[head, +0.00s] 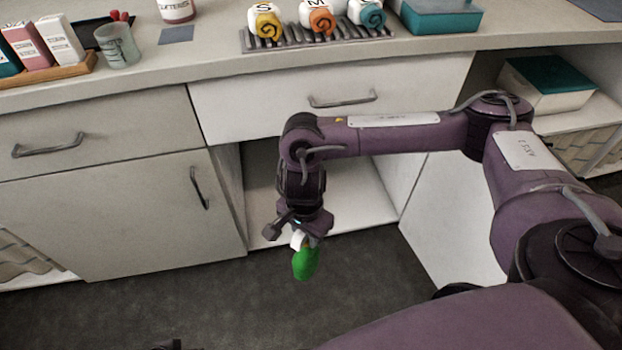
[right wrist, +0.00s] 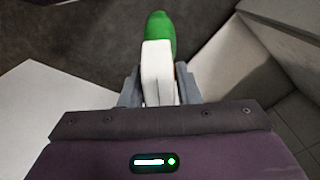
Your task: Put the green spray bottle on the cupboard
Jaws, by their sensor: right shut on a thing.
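The green spray bottle (head: 305,263) has a green body and a white head. My right gripper (head: 301,238) is shut on its white head and holds it hanging above the dark floor, in front of the open cupboard. In the right wrist view the bottle (right wrist: 160,62) sits between the two grey fingers (right wrist: 159,88). The cupboard (head: 347,205) under the counter is open in the middle, with a pale bare floor panel. My arm hides part of its inside. My left gripper cannot be made out in the head view.
A closed drawer (head: 425,82) is above the opening. A closed door (head: 130,215) stands to its left, and a white panel (head: 450,215) to its right. The counter (head: 220,52) holds boxes, a cup, a rack of colored items and a teal tray (head: 440,18).

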